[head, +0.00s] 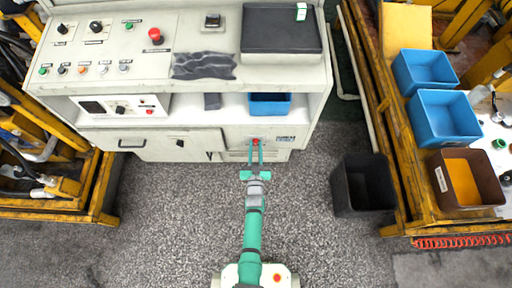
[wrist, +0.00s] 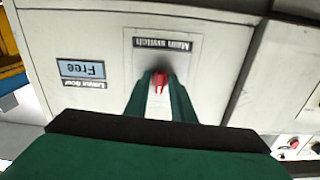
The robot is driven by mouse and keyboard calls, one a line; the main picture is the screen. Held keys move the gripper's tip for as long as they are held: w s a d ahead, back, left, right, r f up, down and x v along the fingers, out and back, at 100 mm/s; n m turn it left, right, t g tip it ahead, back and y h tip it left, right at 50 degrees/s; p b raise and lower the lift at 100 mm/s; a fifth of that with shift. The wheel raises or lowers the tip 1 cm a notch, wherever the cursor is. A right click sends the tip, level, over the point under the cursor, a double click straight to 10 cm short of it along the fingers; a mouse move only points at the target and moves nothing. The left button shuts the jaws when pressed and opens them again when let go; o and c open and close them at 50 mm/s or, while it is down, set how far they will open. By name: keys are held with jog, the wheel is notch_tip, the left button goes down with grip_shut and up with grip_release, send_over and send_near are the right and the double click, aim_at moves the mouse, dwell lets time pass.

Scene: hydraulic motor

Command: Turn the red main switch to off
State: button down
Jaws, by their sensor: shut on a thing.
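The red main switch (wrist: 159,80) sits on a grey plate (wrist: 185,70) labelled "Main switch", which appears upside down in the wrist view. In the head view the red switch (head: 256,141) is low on the front of the cabinet. My gripper (wrist: 160,90) is shut on the red switch, with one green finger on each side of it. In the head view my gripper (head: 255,150) reaches straight forward to the cabinet front. The fingers hide part of the switch, and I cannot tell its turned position.
A label reading "Free" (wrist: 82,70) is beside the switch plate. The cabinet's control panel (head: 100,45) with buttons is above. A black bin (head: 362,186) stands on the floor to the right, near a yellow rack (head: 395,190) with blue boxes. Floor around my arm is clear.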

jog(key=n, duration=0.5)
jog(key=shift+n, duration=0.3)
jog(key=n, duration=0.4)
jog(key=shift+d+r, duration=0.1)
dwell(0.4)
jog(key=c, duration=1.8)
grip_release()
jog(key=s, duration=1.1)
